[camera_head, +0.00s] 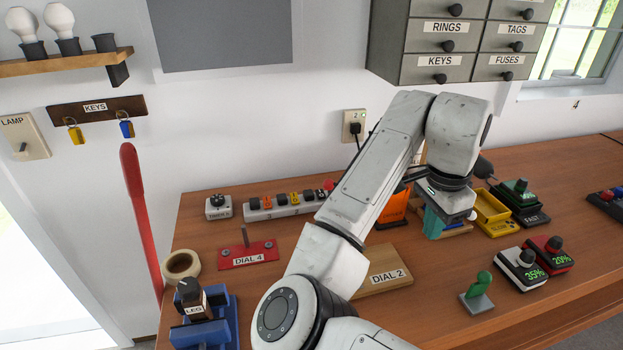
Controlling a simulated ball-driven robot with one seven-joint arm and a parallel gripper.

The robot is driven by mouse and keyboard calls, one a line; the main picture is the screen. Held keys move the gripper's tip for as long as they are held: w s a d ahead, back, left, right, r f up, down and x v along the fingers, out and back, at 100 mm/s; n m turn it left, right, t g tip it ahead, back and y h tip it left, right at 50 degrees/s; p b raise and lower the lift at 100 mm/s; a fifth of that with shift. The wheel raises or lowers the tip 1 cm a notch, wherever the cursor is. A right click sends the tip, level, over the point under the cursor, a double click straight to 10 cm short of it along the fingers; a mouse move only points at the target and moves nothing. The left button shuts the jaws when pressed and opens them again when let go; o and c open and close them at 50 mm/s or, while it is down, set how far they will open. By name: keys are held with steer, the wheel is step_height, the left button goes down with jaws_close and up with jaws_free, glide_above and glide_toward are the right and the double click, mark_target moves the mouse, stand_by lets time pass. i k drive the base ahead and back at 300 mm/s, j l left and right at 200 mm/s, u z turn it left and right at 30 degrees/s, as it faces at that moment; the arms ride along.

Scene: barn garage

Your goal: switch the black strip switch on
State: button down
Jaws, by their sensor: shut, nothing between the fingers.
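A pale power strip (286,208) lies at the back left of the bench, with a row of small coloured parts on top. The black strip switch (254,203) appears to be the dark part at its left end; its on or off position is too small to tell. My gripper (435,226), with teal fingers, points down over the middle of the bench, well to the right of the strip. It is shut and holds nothing. My arm passes in front of the strip's right end.
A DIAL 4 plate (248,255) with an upright pin stands in front of the strip. A grey knob box (218,206) is left of it. A DIAL 2 board (387,272), orange holder (393,212) and yellow tray (492,212) lie around my arm. Bare bench shows at front centre.

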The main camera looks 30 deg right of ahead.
mark_target(321, 193)
steer(key=i, duration=1.15)
